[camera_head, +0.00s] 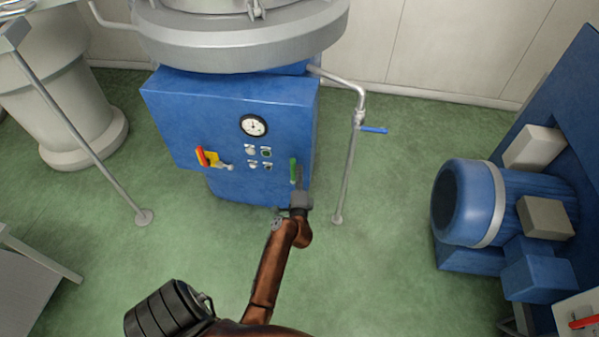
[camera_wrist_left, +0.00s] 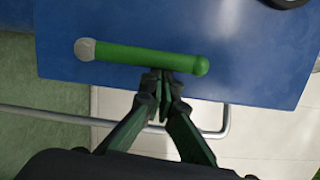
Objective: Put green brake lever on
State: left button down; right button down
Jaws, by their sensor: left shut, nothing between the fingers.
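The green brake lever (camera_head: 293,170) is on the right part of the blue machine's front panel (camera_head: 228,115). In the left wrist view the lever (camera_wrist_left: 150,58) lies across the picture, with a round grey pivot at its left end and a rounded green tip at its right. My left gripper (camera_head: 298,188) is at the panel just below the lever. Its fingertips (camera_wrist_left: 164,82) are shut and empty, close against the lever's near edge, right of its middle. I cannot tell whether they touch it. My right gripper is not in view.
The panel also carries a gauge (camera_head: 254,125), several small buttons and a red and yellow handle (camera_head: 207,157). A pipe with a blue valve handle (camera_head: 374,130) stands right of the machine. A blue motor (camera_head: 470,203) is farther right. Green floor between is clear.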

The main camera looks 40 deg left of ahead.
pick_arm(q)
jog(key=shift+a+r, duration=0.1)
jog(key=shift+a, duration=0.05)
jog(key=shift+r, duration=4.9)
